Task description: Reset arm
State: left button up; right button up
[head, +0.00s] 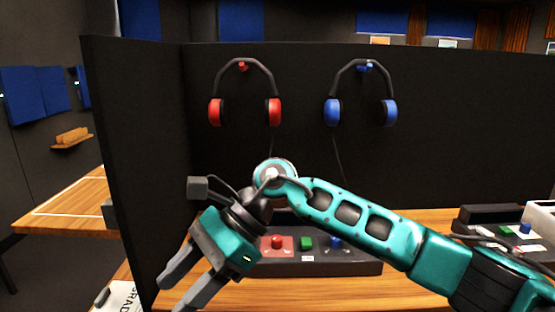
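My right arm (425,250) reaches in from the right and bends at a joint in front of the panel. Its gripper (172,298) is at the lower left, tilted down and left. The two grey fingers are apart with nothing seen between them. A dark trackball panel (355,262) lies on the wooden table behind the arm. It carries a red ball (277,241) on a red plate, a green piece (307,242) and a blue ball (336,242). The arm and gripper hide parts of the panel. My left gripper is not in view.
Red headphones (274,112) and blue headphones (389,113) hang on the black partition (450,130). Another dark device (490,214) and a white box (540,218) stand at the right. A side wall (130,160) is close to the gripper's left. Bare wooden table (330,292) shows in front.

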notch_tip(320, 180, up, 6)
jog(key=m+t+y+p, duration=0.3)
jog(key=m+y, duration=1)
jog(key=m, duration=0.3)
jog(key=w+d+f+m+t+h+p, duration=0.1)
jog(key=w+d+f+m+t+h, duration=0.3)
jog(key=m+t, duration=0.7)
jog(key=w+d+f+m+t+h+p, duration=0.1)
jog(key=w+d+f+m+t+h, duration=0.15)
jog(key=d+m+t, duration=0.8)
jog(key=s+d+f+m+g+h+p, duration=0.1)
jog(key=s+d+f+m+h, duration=0.15)
jog(key=f+m+h, duration=0.35)
jog(key=s+d+f+m+g+h+p, duration=0.1)
jog(key=d+f+m+g+h, duration=0.2)
jog(key=f+m, duration=0.5)
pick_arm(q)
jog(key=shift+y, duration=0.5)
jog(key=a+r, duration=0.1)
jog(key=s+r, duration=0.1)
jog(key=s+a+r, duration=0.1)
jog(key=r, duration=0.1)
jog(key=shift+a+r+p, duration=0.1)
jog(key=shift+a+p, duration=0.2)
pick_arm(e)
jog(key=s+d+f+m+g+h, duration=0.4)
jog(key=s+d+f+m, duration=0.4)
jog(key=s, duration=0.4)
jog(key=shift+d+f, duration=0.85)
jog(key=shift+d, duration=0.4)
